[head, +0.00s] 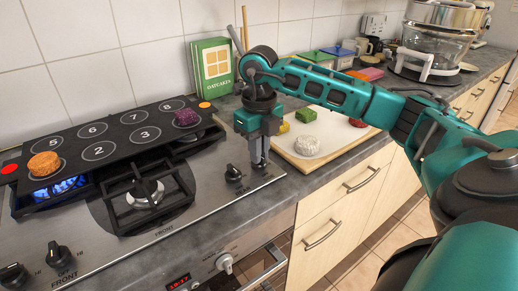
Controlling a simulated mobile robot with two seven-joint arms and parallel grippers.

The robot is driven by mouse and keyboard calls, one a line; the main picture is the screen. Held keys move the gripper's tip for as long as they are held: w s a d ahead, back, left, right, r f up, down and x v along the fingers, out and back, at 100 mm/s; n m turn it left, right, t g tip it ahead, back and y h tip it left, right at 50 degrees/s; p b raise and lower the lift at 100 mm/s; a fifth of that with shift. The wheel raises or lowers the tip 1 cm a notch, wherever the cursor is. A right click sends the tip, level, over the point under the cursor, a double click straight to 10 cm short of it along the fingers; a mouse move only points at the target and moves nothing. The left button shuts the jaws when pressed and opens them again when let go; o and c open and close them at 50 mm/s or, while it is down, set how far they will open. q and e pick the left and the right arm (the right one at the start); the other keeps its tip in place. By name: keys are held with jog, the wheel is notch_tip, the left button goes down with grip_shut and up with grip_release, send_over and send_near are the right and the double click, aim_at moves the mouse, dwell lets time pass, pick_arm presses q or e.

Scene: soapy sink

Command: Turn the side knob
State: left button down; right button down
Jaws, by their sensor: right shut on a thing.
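My right gripper (259,163) points straight down at the right end of the steel stove top (215,195). Its fingers are shut on the side knob, which they almost wholly hide, so I cannot tell how the knob is turned. Another black knob (233,174) stands just left of the fingers, apart from them. Two more black knobs, one of them marked off (58,253) and one at the far left (12,275), sit along the stove's front edge. My left gripper is not in view.
A black numbered board (118,133) lies over the stove's back, with an orange sponge-like piece (45,164) and a purple one (186,118) on it. Blue flames (60,187) show beneath it. A cutting board (330,150) with food and a green box (213,66) stand behind my gripper.

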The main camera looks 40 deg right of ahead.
jog(key=n, duration=0.6)
jog(key=shift+n, duration=0.4)
jog(key=n, duration=0.6)
jog(key=n+b, duration=0.1)
jog(key=n, duration=0.5)
jog(key=shift+n, duration=0.4)
jog(key=n, duration=0.6)
jog(key=c, duration=1.2)
grip_release()
jog(key=shift+o, duration=0.2)
jog(key=shift+r, duration=0.1)
